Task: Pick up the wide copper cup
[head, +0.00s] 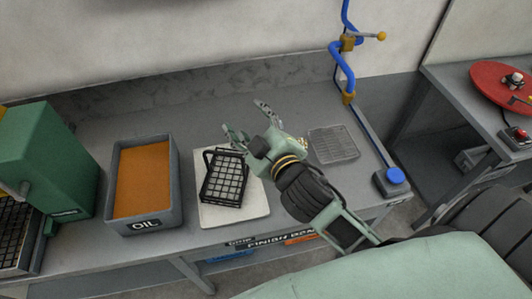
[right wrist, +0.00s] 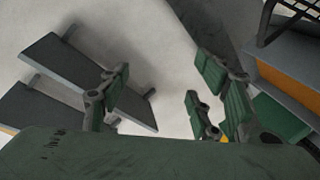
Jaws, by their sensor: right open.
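I see no copper cup in either view. My right gripper (head: 247,119) is open and empty, with its spread fingers pointing to the upper left above the grey bench. It partly covers the white board (head: 236,213) and a black wire basket (head: 223,184) there. In the right wrist view the fingers (right wrist: 160,88) are apart with nothing between them. The basket's dark wires (right wrist: 283,18) show at the upper right of that view. My left gripper is not in view.
An oil tray (head: 114,171) with orange liquid and a green machine (head: 62,160) stand left. A wire rack (head: 334,144) lies right of the gripper. A blue pipe stand (head: 342,72) rises at the back. A red disc (head: 497,82) sits on the right bench. The back middle is clear.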

